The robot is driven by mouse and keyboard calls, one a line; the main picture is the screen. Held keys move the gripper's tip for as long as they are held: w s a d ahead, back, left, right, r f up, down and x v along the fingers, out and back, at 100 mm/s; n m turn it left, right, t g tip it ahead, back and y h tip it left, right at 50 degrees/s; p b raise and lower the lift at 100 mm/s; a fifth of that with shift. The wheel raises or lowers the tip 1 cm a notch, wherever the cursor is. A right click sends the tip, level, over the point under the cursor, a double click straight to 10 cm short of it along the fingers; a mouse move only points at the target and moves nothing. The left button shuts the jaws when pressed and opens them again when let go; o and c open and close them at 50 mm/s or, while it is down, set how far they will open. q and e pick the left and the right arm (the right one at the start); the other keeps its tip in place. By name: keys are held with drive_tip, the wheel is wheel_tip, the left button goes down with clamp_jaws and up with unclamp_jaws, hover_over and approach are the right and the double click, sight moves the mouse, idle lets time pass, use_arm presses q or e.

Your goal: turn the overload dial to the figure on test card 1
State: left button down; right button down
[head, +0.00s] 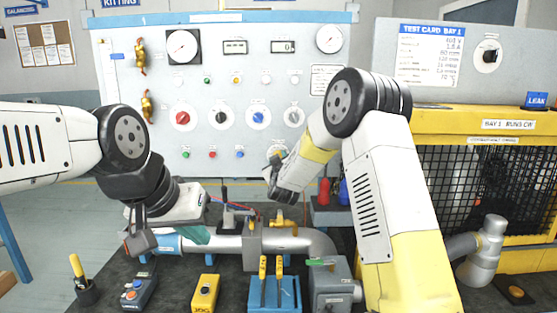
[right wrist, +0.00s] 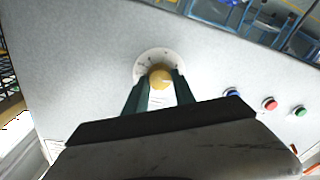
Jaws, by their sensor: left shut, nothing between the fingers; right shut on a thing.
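The test card (head: 430,52), headed "TEST CARD BAY 1", is on the grey board at the right; its top lines look like 460 V and 1.5 A, the rest is too small to read surely. My right gripper (right wrist: 160,82) is shut on a yellowish dial knob (right wrist: 160,74) with a white marked plate (right wrist: 150,59) on the grey panel. In the head view my right gripper (head: 277,160) covers most of this dial, low on the panel. The figure the knob points at cannot be read. My left gripper (head: 198,237) is shut and empty by the grey pipe.
Green, red and blue buttons (head: 212,154) sit left of the held dial, with a row of larger knobs (head: 183,117) above. The pipe (head: 225,244), a blue tool holder (head: 275,293) and a yellow box (head: 205,292) crowd the bench. A yellow mesh cage (head: 490,180) stands right.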

drive_tip(key=shift+f+m+h, duration=0.1)
drive_tip(key=shift+m+h, duration=0.2)
drive_tip(key=shift+m, duration=7)
drive_tip(key=c, duration=1)
unclamp_jaws()
drive_tip(key=shift+c, duration=0.2)
